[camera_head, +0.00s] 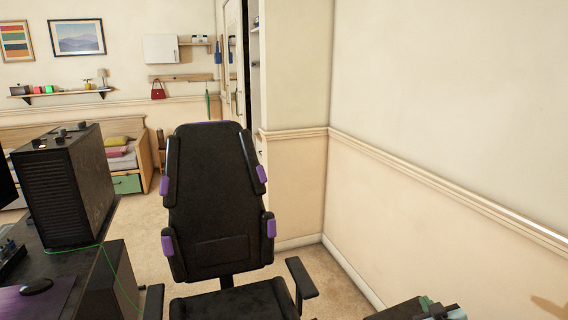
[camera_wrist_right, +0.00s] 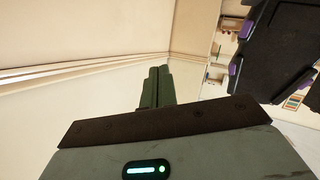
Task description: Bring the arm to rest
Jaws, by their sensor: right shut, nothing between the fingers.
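My right gripper (camera_head: 430,306) shows at the bottom right edge of the head view, partly cut off by the frame. In the right wrist view its two green fingers (camera_wrist_right: 155,86) are together and empty. They point into open room near the plain wall and touch nothing that I can see. My left gripper is in neither view.
A black and purple office chair (camera_head: 215,205) stands in the middle, and its back also shows in the wrist view (camera_wrist_right: 275,50). A desk (camera_head: 75,285) with a black computer case (camera_head: 65,190) is at left. The wall (camera_head: 450,110) is at right.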

